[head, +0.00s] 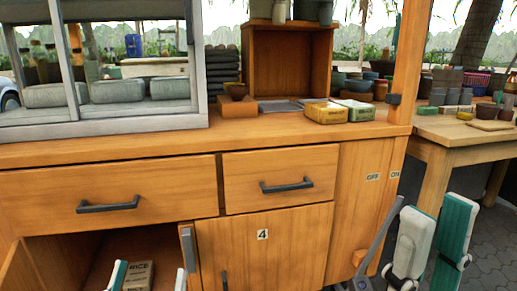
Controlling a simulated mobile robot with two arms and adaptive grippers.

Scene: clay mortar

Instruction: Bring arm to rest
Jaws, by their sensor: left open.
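My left gripper (149,274) shows at the bottom edge in the head view. Its two fingertips are apart, one on either side of a small box marked RICE (138,275). The box stands in the open lower compartment (88,255) of the wooden cabinet. I cannot tell whether the fingers touch it. My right gripper (438,208) is at the lower right, in front of the cabinet's right end. Its two white and teal fingers point up with a gap between them, and nothing shows between them.
The wooden counter (130,150) has two drawers with dark handles and a door marked 4 (262,235). A crowded side table (465,135) stands right. Paved floor shows lower right.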

